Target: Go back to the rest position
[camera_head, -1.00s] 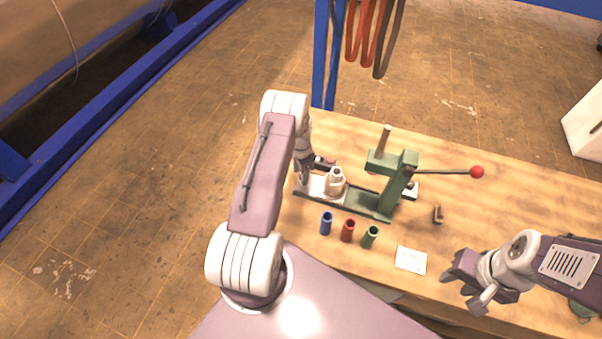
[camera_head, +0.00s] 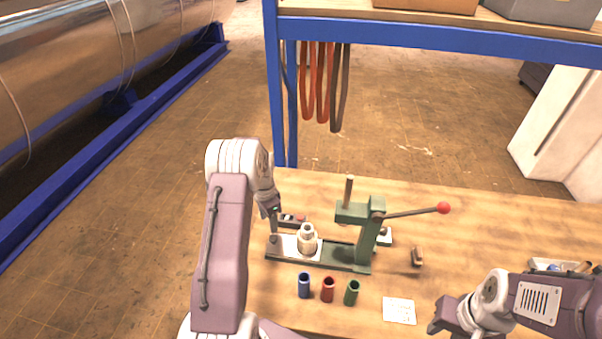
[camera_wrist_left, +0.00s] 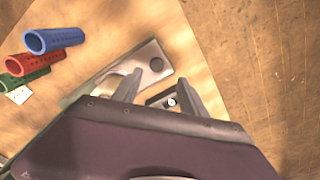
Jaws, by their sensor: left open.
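My left gripper (camera_head: 282,220) is open and empty, beside the left end of the green press (camera_head: 366,240) on the wooden table. In the left wrist view its two fingers (camera_wrist_left: 165,92) stand apart above the table, near a light metal plate (camera_wrist_left: 146,64). A small dark block (camera_wrist_left: 160,99) shows between and beyond the fingers; I cannot tell whether they touch it.
A pale stepped cylinder (camera_head: 307,240) stands on the press base. Blue (camera_head: 304,285), red (camera_head: 328,289) and green (camera_head: 351,292) tubes stand in front. A white card (camera_head: 399,310) lies to their right. The red-knobbed lever (camera_head: 443,208) sticks out right. A blue frame (camera_head: 279,110) rises behind.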

